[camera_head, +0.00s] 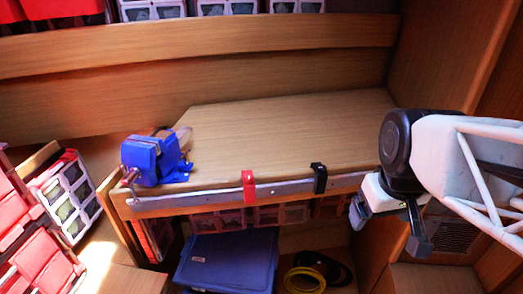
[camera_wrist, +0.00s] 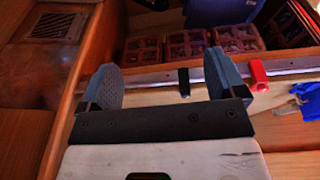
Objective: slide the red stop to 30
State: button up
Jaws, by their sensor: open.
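The red stop (camera_head: 249,187) sits on the grey metal rail (camera_head: 285,188) along the front edge of the wooden bench (camera_head: 270,130). A black stop (camera_head: 319,178) sits on the same rail to its right. In the wrist view the red stop (camera_wrist: 258,76) is just right of my gripper's right finger, and the black stop (camera_wrist: 184,82) lies between the fingers, farther off. My gripper (camera_head: 390,226) is open and empty, to the right of both stops in the head view; its fingers also show in the wrist view (camera_wrist: 165,85). Scale numbers are too small to read.
A blue vise (camera_head: 155,160) is fixed at the bench's left corner. A blue bin (camera_head: 228,262) and coiled black and yellow lines (camera_head: 315,272) lie below the bench. Red and white crates (camera_head: 70,195) stand at left. The bench top is mostly clear.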

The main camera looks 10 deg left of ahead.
jog(key=w+a+r+n+g, duration=0.1)
jog(key=w+a+r+n, duration=0.1)
jog(key=w+a+n, duration=0.9)
jog(key=n+g, duration=0.1)
jog(key=n, duration=0.7)
send_near(248, 187)
jog(key=w, duration=0.3)
jog(key=shift+w+a+r, duration=0.1)
jog(key=shift+w+a, duration=0.05)
jog(key=shift+a, duration=0.05)
jog(key=shift+m, duration=0.3)
jog(key=shift+f, duration=3.9)
jog(key=shift+c, duration=0.3)
jog(key=c, duration=1.2)
jog(key=shift+s+a, duration=0.35)
jog(key=shift+a, duration=0.7)
jog(key=shift+s+a, duration=0.35)
jog(key=shift+a, duration=0.65)
jog(key=shift+s+a, duration=0.35)
jog(key=shift+a, duration=0.7)
